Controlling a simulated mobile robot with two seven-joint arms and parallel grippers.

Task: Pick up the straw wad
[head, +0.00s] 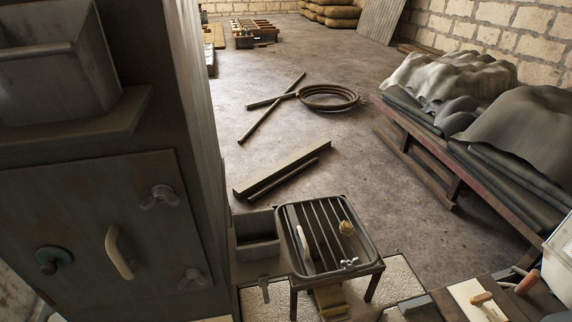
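A small yellowish tuft, which looks like the straw wad (346,227), lies on the right part of a dark slatted tray (373,254). The tray tops a low stand with dark legs. A silvery wing nut (349,263) lies near the tray's front right corner, in front of the wad. A pale handle-like piece (303,240) lies on the tray's left side. Nothing covers the wad from above. Neither of my grippers shows in the head view.
A tall dark cabinet (100,230) with a pale handle and wing nuts fills the left. A grey open box (257,237) sits left of the tray. A low rack with draped dark sheets (520,130) stands right. Beams (280,168) and a coiled hose (329,97) lie on the floor.

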